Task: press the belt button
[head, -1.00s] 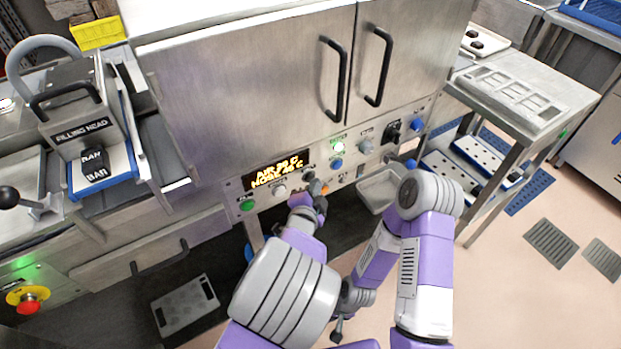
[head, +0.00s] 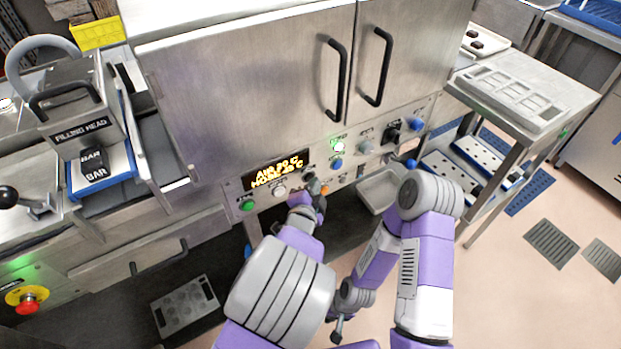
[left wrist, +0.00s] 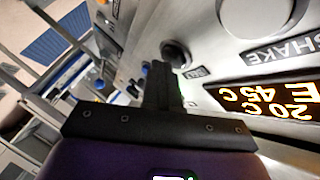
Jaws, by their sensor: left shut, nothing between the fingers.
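The control panel (head: 350,170) runs along the front of the steel cabinet. My left gripper (head: 317,187) is shut and empty, its tip close to the panel below a dark round button (head: 308,174).
The lit display (head: 276,170), a green button (head: 248,205) and a pale button (head: 280,192) are left of my left gripper. A green lamp (head: 339,146) and several knobs are to the right. A pale tray (head: 380,190) sits below the panel. A steel side table (head: 520,100) stands right.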

